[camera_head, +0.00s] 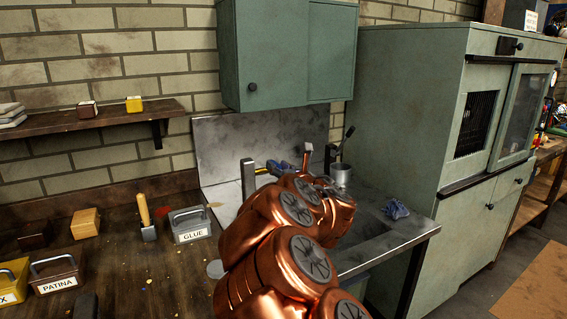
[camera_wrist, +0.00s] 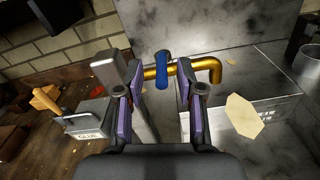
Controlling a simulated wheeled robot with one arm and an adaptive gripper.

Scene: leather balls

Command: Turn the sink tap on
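The sink tap shows in the wrist view as a brass pipe (camera_wrist: 208,66) bending down at its right end, with a blue handle (camera_wrist: 163,68) near its middle. A grey upright post (camera_wrist: 112,72) stands at its left and also shows in the head view (camera_head: 248,178). My gripper (camera_wrist: 161,84) is open, its purple-padded fingers apart and nothing held. In the picture the blue handle lies between the two fingertips; whether they touch it or how far beyond them it is, I cannot tell. In the head view my copper arm hides most of the tap and basin.
A metal sink counter (camera_head: 408,226) bears a crumpled blue cloth (camera_head: 396,209) and a metal pot (camera_head: 340,175). A glue box (camera_head: 190,226) and a wooden-handled tool (camera_head: 145,217) stand on the bench at left. A green wall cabinet (camera_head: 285,55) hangs above the sink.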

